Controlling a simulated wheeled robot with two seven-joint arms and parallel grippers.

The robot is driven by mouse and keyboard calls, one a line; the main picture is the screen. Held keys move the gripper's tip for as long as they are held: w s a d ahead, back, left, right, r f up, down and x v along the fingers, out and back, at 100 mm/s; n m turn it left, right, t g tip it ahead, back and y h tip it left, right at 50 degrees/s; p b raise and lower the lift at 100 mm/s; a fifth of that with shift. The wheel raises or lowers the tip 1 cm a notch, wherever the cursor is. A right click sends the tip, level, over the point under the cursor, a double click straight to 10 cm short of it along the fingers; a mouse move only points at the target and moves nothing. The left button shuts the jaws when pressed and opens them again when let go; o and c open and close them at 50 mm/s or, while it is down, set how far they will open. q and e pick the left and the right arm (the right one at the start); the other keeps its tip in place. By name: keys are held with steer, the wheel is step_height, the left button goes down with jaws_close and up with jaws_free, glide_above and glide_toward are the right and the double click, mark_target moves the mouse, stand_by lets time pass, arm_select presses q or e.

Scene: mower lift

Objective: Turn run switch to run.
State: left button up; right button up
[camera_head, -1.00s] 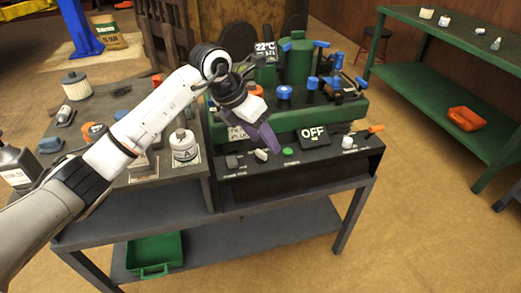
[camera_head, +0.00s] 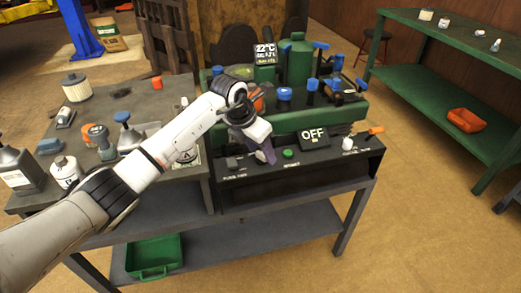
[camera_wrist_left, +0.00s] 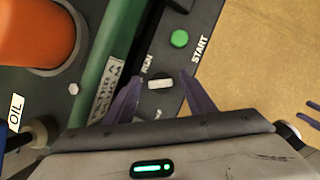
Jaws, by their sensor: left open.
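The run switch (camera_wrist_left: 160,84) is a small pale lever on the dark front panel, between a RUN label and a partly hidden label. In the left wrist view the two purple fingers of my left gripper (camera_wrist_left: 161,77) are spread on either side of the switch, with visible gaps. In the head view my left gripper (camera_head: 266,155) points down at the panel and hides the switch. The green start button (camera_wrist_left: 179,38) is just beyond the fingers, and it also shows in the head view (camera_head: 290,154).
A display reading OFF (camera_head: 314,136) stands right of the start button. An orange-handled lever (camera_head: 375,131) and a white knob (camera_head: 347,144) are farther right. Blue-capped parts and a green tank (camera_head: 298,62) stand behind. Bottles (camera_head: 22,168) crowd the bench's left side.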

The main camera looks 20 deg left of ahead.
arm_select(q)
steer(key=shift+c, duration=0.3)
steer(key=c, duration=1)
